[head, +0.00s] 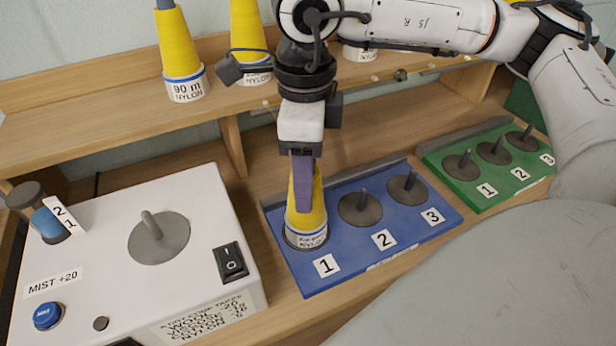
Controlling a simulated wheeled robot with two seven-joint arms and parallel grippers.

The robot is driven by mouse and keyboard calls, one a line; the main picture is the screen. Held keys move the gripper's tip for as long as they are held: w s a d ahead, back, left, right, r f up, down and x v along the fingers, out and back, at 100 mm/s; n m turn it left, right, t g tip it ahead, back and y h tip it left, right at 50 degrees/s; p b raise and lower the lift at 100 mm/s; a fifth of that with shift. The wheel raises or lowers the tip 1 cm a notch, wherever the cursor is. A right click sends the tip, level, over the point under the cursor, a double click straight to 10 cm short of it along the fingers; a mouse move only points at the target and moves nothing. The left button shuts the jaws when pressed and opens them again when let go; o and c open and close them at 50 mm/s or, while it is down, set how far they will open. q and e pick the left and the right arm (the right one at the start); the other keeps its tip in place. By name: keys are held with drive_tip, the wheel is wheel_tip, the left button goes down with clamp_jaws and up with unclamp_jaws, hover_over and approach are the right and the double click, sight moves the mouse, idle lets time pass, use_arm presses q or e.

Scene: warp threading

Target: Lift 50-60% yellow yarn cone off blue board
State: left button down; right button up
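A yellow yarn cone (320,210) with a white label stands upright over spindle 1 of the blue board (349,252). The small label print is hard to read. My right gripper (304,205) comes down from above, pointing downward at the cone. One purple finger lies in front of the cone's upper part. The other finger is hidden, so I cannot tell whether the grip is closed on the cone. Spindles 2 (360,208) and 3 (407,187) of the blue board are empty. My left gripper is not in view.
A green board (480,190) with empty numbered spindles stands to the right. A white machine (190,245) with a bare spindle, switch and buttons stands at left. Yellow nylon cones (177,45) stand on the wooden shelf (130,110) behind.

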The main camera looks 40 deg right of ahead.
drive_tip(key=shift+r, duration=0.1)
drive_tip(key=c, duration=0.4)
drive_tip(key=shift+r+p, duration=2.5)
drive_tip(key=shift+r, duration=1.4)
drive_tip(key=shift+c, duration=0.2)
